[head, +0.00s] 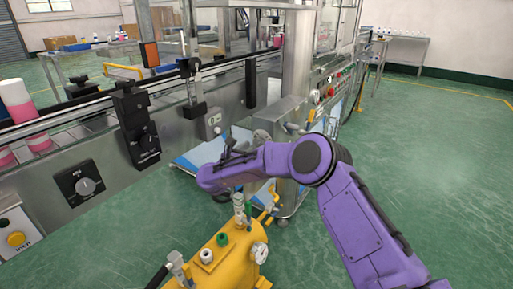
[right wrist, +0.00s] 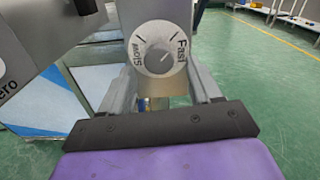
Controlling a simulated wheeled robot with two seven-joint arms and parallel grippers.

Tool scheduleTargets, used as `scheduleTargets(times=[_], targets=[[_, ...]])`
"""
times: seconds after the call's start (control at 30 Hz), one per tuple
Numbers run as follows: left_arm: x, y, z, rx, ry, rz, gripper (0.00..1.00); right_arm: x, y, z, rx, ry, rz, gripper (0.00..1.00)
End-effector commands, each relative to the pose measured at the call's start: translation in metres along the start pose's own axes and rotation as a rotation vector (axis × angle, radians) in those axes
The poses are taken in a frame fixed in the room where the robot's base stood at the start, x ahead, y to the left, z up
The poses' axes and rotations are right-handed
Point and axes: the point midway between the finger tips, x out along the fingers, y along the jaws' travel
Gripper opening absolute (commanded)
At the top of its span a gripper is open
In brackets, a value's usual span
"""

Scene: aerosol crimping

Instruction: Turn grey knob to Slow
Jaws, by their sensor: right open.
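The grey knob (right wrist: 160,60) sits on a round white dial (right wrist: 149,42) in the right wrist view. The dial reads Slow at its left and Fast at its right. A light mark on the knob seems to point up and right, toward Fast. My right gripper (head: 240,143) is open near the machine's side in the head view. In the right wrist view its two fingers (right wrist: 163,86) stand apart, one on each side below the dial. I cannot tell whether they touch the knob. In the head view the knob cannot be clearly made out. My left gripper is not in view.
A conveyor machine (head: 170,120) runs along the left, with another black dial (head: 84,185) on its front. A yellow tank (head: 225,262) with fittings and a gauge stands below my right arm. A blue-and-white panel (right wrist: 45,105) lies left of the fingers. Green floor is free at right.

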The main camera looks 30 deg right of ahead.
Motion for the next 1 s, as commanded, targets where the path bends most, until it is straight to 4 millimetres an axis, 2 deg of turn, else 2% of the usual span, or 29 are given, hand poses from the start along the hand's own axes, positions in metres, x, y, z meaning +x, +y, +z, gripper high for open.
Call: scheduleTargets(times=[0.1,0.2,0.47,0.5,0.57,0.6,0.67,1.0], targets=[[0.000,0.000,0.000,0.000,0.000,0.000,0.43,0.019,0.000,-0.001,-0.001,0.000,-0.001,0.63],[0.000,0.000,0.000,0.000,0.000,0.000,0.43,0.027,0.000,-0.001,-0.002,0.000,0.000,0.63],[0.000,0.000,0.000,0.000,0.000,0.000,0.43,0.030,0.000,-0.001,-0.004,-0.001,0.003,0.63],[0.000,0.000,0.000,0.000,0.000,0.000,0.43,0.030,0.000,-0.001,-0.004,-0.001,0.003,0.56],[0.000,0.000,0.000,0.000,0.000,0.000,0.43,0.030,0.000,-0.001,-0.004,-0.001,0.003,0.37],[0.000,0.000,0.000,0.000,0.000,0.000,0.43,0.030,0.000,-0.001,-0.004,-0.001,0.003,0.24],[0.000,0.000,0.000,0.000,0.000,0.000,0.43,0.030,0.000,-0.001,-0.004,-0.001,0.002,0.07],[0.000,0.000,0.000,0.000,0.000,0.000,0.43,0.030,0.000,-0.001,-0.037,-0.001,0.002,0.07]])
